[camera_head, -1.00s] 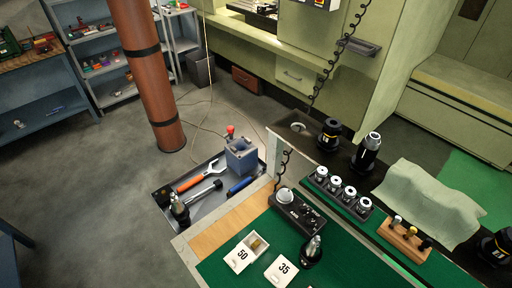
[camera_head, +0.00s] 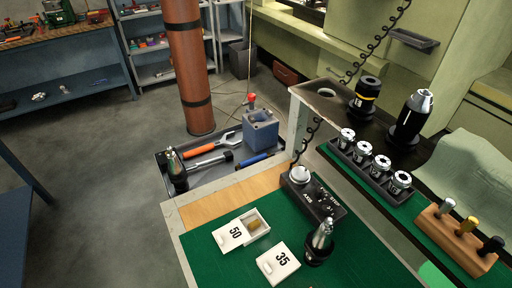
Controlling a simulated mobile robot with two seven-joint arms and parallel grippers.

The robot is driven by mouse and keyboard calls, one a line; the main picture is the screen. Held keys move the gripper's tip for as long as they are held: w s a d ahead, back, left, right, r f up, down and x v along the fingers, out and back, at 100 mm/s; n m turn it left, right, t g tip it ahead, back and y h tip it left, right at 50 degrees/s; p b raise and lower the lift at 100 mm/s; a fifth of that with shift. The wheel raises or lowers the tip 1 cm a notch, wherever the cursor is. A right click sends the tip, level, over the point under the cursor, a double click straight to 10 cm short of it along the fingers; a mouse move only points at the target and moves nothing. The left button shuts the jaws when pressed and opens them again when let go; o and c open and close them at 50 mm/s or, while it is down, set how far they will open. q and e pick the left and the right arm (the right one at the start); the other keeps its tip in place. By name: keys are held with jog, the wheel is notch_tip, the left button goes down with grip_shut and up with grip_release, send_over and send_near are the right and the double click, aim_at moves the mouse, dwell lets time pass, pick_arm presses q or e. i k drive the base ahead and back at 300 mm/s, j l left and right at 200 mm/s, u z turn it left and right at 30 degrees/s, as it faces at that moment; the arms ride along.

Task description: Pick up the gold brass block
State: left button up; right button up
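The small gold brass block (camera_head: 254,225) lies inside an open white box (camera_head: 265,214) on the green mat of the cart. A white cover or lid marked 50 (camera_head: 231,235) sits at the box's left side. A closed-looking white box marked 35 (camera_head: 278,262) lies nearer, to the lower right. Neither of my grippers shows in the head view.
A rack of collets (camera_head: 366,164) and a wooden block with pegs (camera_head: 457,239) are further right. A grey tray (camera_head: 199,182) holds tools behind the cart.

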aim_at(254, 225)
jog(key=i, duration=0.35)
jog(key=j+z, duration=0.35)
jog(key=z, duration=0.15)
jog(key=j+z, duration=0.75)
jog(key=z, duration=0.2)
jog(key=k+j+z, duration=0.15)
jog(key=j+z, duration=0.15)
jog(key=z, duration=0.2)
